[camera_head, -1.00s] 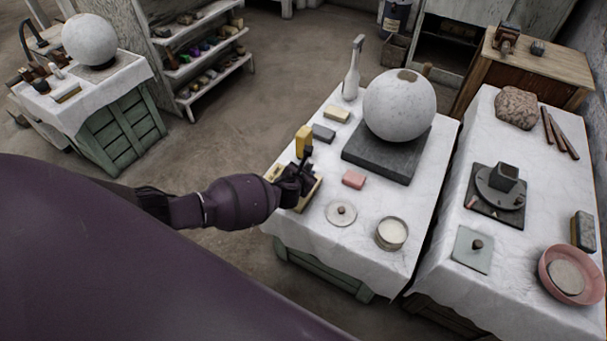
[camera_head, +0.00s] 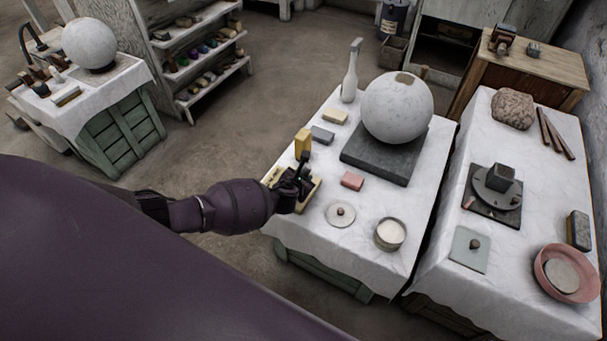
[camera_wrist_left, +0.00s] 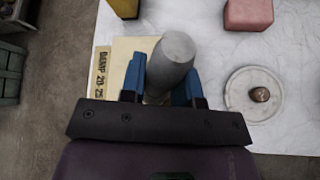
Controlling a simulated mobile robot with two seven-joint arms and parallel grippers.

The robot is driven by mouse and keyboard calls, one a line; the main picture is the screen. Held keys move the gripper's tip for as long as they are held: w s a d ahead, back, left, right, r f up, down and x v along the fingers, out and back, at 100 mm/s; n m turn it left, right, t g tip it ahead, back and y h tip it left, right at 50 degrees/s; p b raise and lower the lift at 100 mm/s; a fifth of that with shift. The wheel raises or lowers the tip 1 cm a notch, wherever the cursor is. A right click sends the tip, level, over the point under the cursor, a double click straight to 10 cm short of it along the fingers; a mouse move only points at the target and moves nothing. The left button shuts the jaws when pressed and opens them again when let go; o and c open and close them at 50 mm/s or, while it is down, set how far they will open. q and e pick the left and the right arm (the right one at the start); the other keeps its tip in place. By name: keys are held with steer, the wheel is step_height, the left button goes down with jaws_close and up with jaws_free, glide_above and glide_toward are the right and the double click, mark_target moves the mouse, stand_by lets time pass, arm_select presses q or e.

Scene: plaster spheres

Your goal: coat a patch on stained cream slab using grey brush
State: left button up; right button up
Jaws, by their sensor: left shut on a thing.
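The cream slab (camera_head: 317,186) lies at the left edge of the middle table, mostly hidden by my left gripper in the head view. In the left wrist view the slab (camera_wrist_left: 124,49) shows a pale face and a strip with dark lettering beginning "DAMP". My left gripper (camera_head: 299,181) is over the slab. In the left wrist view its blue fingers (camera_wrist_left: 165,80) are shut on the grey brush (camera_wrist_left: 174,58), seen as a grey rounded handle. The brush's lower end is hidden, so I cannot tell whether it touches the slab. My right gripper is not in view.
A yellow block (camera_head: 303,143) stands just behind the slab. A pink block (camera_head: 352,181), a round lid with a knob (camera_head: 340,214) and a tin of white stuff (camera_head: 390,234) are to the right. A plaster sphere (camera_head: 397,108) stands on a dark slab (camera_head: 380,158).

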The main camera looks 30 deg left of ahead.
arm_select(q)
steer(key=shift+s, duration=0.25)
steer(key=shift+w, duration=1.55)
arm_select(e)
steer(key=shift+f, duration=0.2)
arm_select(q)
steer(key=shift+r, duration=0.1)
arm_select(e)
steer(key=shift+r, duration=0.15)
arm_select(q)
steer(key=shift+s+r, duration=0.25)
steer(key=shift+r, duration=0.15)
steer(key=shift+s+r+p, duration=0.35)
steer(key=shift+s+p, duration=0.15)
steer(key=shift+p, duration=0.3)
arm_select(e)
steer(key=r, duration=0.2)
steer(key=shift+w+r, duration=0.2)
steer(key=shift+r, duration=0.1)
arm_select(q)
steer(key=shift+f, duration=0.15)
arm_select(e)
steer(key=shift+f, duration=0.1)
